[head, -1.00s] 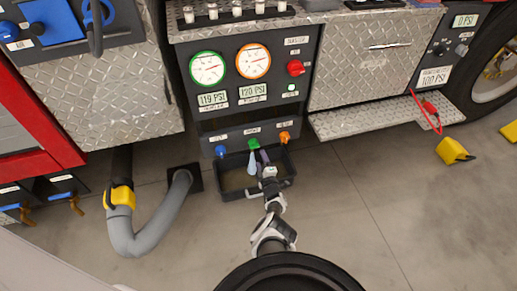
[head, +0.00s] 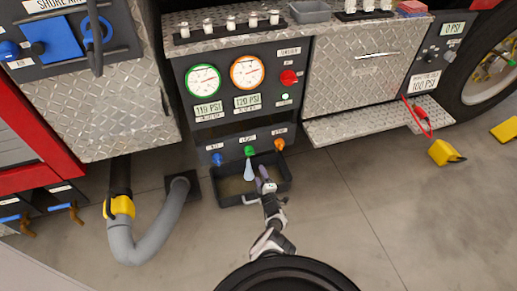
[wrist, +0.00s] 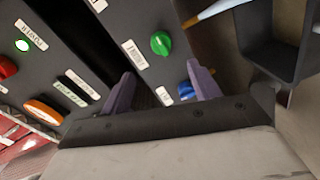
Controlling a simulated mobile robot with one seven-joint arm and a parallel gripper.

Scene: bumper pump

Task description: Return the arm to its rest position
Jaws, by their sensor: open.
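My gripper (head: 264,173) is open and empty, over the black tray (head: 226,200) below the pump panel. Its two purple fingers also show in the wrist view (wrist: 163,82), with nothing between them in their grip. The green knob (head: 249,150) is just beyond the fingertips, apart from them; it also shows in the wrist view (wrist: 160,43). A pale blue stream (head: 249,171) hangs below the green knob into the tray. The blue knob (head: 217,159) is to its left and the orange knob (head: 279,144) to its right. My arm reaches out low over the floor.
Two round gauges (head: 203,80) and a red knob (head: 289,77) sit on the panel above. A grey hose (head: 146,249) curves on the floor at left. A metal step (head: 365,125) juts out at right. A yellow chock (head: 443,152) lies beyond open floor.

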